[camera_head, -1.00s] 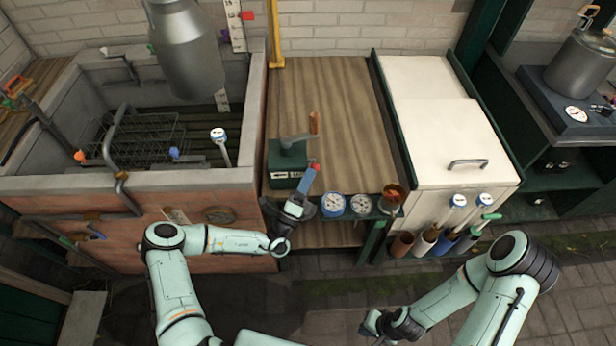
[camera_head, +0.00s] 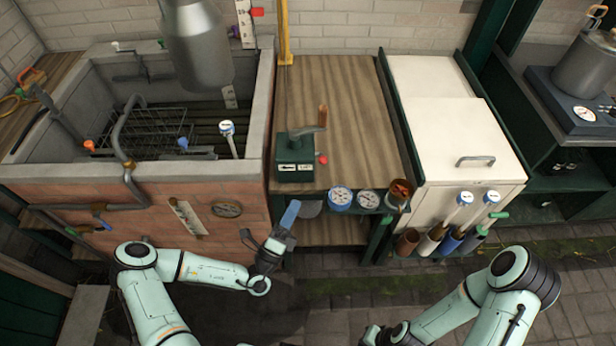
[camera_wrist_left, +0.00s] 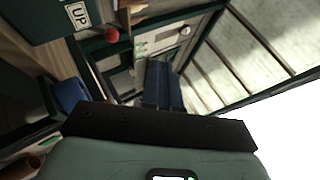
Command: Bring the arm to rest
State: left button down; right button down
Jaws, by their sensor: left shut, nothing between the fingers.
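My left gripper (camera_head: 289,216) has blue fingers and is in front of the wooden bench, below the green box with a lever (camera_head: 295,160). Its fingers point up and are shut with nothing between them. The blue fingers also show in the left wrist view (camera_wrist_left: 162,85). The left arm reaches in from the lower left, in front of the brick trough. My right arm is at the lower right, its forearm pointing left; its gripper is at the bottom edge, and its fingers cannot be made out.
The brick trough (camera_head: 120,188) holds a wire rack, and a metal can (camera_head: 198,45) hangs over it. Two gauges (camera_head: 354,200) and a copper cup (camera_head: 399,192) sit along the bench front (camera_head: 350,120). A white chest (camera_head: 465,140) stands right. Paved floor lies between the arms.

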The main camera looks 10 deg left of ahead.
pick_arm(q)
jog(key=s+d+f+m+g+h, duration=0.3)
jog(key=s+d+m+g+h, duration=0.3)
jog(key=d+m+g, duration=0.25)
jog(key=s+d+f+m+g+h, duration=0.2)
jog(key=s+d+m+g+h, duration=0.5)
jog(key=m+g, duration=0.25)
jog(key=s+d+f+m+g+y, duration=0.2)
jog(key=s+f+m+g+y, duration=0.2)
jog(key=s+f+m+g, duration=0.5)
jog(key=s+a+f+m+g+y, duration=0.2)
jog(key=s+a+f+m+y, duration=0.3)
jog(key=s+f+m+y, duration=0.2)
jog(key=w+a+f+m+t+y, duration=0.5)
jog(key=a+m, duration=0.3)
jog(key=a, duration=0.2)
jog(key=shift+w+f+m+y, duration=0.3)
jog(key=shift+w+f+y, duration=0.15)
jog(key=shift+f, duration=0.15)
